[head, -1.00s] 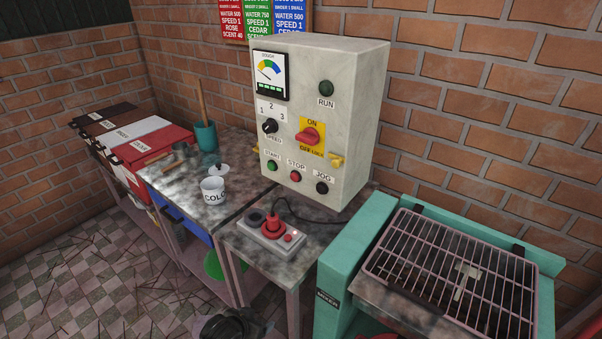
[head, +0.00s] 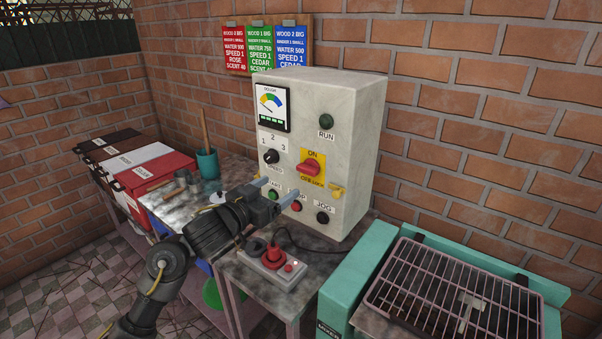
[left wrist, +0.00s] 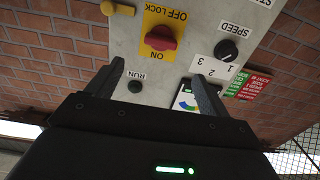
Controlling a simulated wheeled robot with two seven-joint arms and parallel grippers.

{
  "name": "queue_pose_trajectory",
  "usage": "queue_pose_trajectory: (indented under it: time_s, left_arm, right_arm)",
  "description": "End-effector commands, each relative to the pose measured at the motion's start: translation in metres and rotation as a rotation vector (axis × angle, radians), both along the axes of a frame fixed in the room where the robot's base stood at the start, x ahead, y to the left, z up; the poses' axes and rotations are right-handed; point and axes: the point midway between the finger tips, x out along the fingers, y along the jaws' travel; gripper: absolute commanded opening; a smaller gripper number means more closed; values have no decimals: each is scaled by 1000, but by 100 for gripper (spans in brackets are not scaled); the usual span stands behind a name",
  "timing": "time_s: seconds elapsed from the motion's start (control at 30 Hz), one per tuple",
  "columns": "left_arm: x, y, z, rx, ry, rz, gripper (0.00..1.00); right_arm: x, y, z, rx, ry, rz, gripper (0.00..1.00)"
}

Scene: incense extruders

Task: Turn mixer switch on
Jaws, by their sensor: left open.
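The mixer control box (head: 345,125) is a grey-white cabinet on the metal table. Its switch is a red rotary knob (head: 311,168) on a yellow plate marked ON at the top and OFF/LOCK at the bottom. In the left wrist view the box appears upside down, with the red knob (left wrist: 161,38) ahead of the fingers. My left gripper (head: 276,190) is open and empty in front of the box's lower left, near the START and STOP buttons, below and left of the knob. It does not appear to touch the knob. My right gripper is not in view.
A teal machine with a metal grille (head: 450,290) stands at right. Red, white and dark bins (head: 150,175) and a teal cup (head: 207,163) are at left. Recipe cards (head: 265,48) hang behind.

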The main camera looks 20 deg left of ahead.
Motion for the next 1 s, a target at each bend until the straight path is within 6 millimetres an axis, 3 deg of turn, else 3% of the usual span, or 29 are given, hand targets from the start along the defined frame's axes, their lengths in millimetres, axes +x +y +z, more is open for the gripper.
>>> queue_pose_trajectory:
  time_s: [0.17, 0.7, 1.0]
  left_arm:
    - [9, -3, 0, -4, 3, 1, 80]
    - [90, -36, 0, -2, 3, 2, 80]
    - [101, -40, -1, 0, 2, 2, 80]
  right_arm:
    - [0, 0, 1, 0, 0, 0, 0]
    - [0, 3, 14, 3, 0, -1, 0]
    - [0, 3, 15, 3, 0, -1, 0]
